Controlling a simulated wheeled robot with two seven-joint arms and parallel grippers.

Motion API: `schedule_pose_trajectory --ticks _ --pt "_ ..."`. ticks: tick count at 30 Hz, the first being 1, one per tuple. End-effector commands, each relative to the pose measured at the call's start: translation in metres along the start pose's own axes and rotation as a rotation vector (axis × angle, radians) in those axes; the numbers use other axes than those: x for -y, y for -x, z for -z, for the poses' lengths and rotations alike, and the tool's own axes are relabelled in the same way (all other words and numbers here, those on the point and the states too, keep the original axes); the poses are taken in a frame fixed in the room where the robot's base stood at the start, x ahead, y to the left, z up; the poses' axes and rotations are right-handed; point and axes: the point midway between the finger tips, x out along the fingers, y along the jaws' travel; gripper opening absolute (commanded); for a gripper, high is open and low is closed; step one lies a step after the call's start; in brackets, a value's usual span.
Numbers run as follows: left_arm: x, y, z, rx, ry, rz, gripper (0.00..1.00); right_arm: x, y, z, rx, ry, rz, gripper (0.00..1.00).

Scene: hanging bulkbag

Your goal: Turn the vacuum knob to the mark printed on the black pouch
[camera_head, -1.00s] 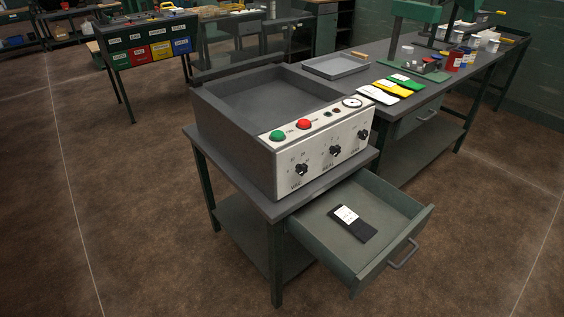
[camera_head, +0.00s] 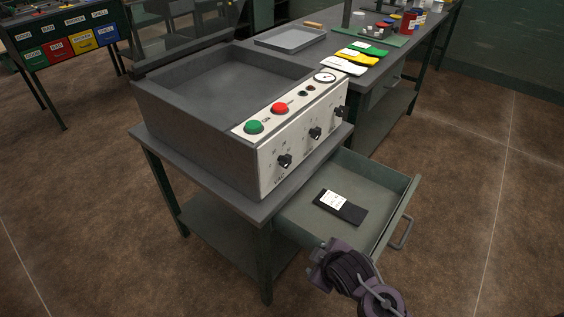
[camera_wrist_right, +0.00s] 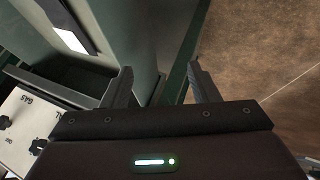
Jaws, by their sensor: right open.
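The vacuum knob (camera_head: 285,161) is the black knob nearest the left end of the machine's white front panel (camera_head: 262,180), above the "VAC" lettering. The black pouch (camera_head: 352,213) lies flat in the open drawer, with a white printed label whose mark is too small to read. Part of the pouch also shows at the top left of the right wrist view (camera_wrist_right: 48,12). My right gripper (camera_wrist_right: 160,85) is open and empty in the right wrist view, apart from the panel and knobs. In the head view my right arm is low, by the drawer's front left corner. My left gripper is out of view.
The green drawer (camera_head: 392,208) juts out below the panel. Two more knobs (camera_head: 315,134), a green button (camera_head: 254,127), a red button (camera_head: 280,109) and a gauge (camera_head: 325,77) are on the machine. Coloured pouches (camera_head: 360,56) and a tray (camera_head: 290,39) lie on the bench behind.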

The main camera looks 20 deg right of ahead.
Motion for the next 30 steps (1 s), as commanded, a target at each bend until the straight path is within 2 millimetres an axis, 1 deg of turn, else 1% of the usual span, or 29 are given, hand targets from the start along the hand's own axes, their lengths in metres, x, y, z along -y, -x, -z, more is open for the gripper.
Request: schedule_pose_trajectory --ticks 8,11,14,17,18,19,21,24,27,30 --pt "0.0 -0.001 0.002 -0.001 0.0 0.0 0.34 -0.033 -0.009 0.033 -0.15 0.398 -0.149 0.55" --pt "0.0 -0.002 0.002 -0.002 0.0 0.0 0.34 -0.047 -0.01 0.047 -0.206 0.579 -0.228 0.55" --pt "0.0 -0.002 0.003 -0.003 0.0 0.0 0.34 -0.064 -0.01 0.063 -0.267 0.814 -0.339 0.55" --pt "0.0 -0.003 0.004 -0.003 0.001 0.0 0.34 -0.086 -0.006 0.083 -0.325 1.133 -0.504 0.55" --pt "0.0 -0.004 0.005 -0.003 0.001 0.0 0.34 -0.095 -0.002 0.091 -0.345 1.286 -0.592 0.55" --pt "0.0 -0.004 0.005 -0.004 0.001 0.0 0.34 -0.103 0.001 0.097 -0.356 1.404 -0.663 0.55" --pt "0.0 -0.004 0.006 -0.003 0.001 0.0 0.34 -0.118 0.01 0.106 -0.365 1.667 -0.832 0.55" --pt "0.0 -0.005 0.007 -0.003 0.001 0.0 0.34 -0.134 0.025 0.114 -0.351 1.979 -1.059 0.55" --pt "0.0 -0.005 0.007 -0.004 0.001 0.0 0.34 -0.146 0.037 0.115 -0.317 2.198 -1.242 0.55" --pt "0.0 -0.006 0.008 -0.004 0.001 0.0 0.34 -0.151 0.046 0.115 -0.29 2.323 -1.362 0.55"
